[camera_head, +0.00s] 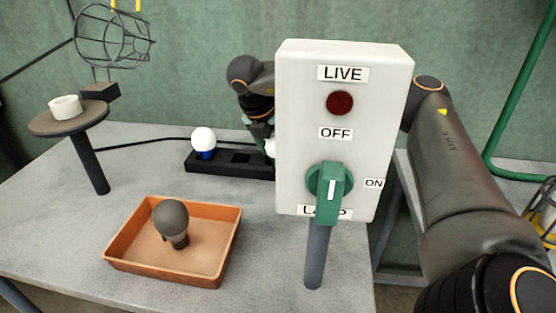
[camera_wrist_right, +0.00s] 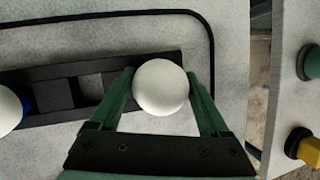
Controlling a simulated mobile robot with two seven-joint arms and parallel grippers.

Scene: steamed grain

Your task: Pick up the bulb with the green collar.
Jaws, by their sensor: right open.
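A white round bulb (camera_wrist_right: 160,88) stands at the right end of the black rack (camera_wrist_right: 52,92), between the fingers of my right gripper (camera_wrist_right: 160,77) in the wrist view. The fingers are open, one on each side of it; whether they touch it I cannot tell. Its collar is hidden below the globe. In the head view only a sliver of this bulb (camera_head: 270,147) and part of my right gripper (camera_head: 261,130) show; the switch box covers the rest. A second white bulb with a blue collar (camera_head: 204,143) stands at the rack's left end. My left gripper is not in view.
A white switch box (camera_head: 300,120) with a green knob (camera_head: 330,190) stands in front of the rack's right end. An orange tray (camera_head: 125,255) holds a dark grey bulb (camera_head: 171,220). A round stand (camera_head: 50,125) carries a white ring (camera_head: 65,105), below a wire cage (camera_head: 113,37).

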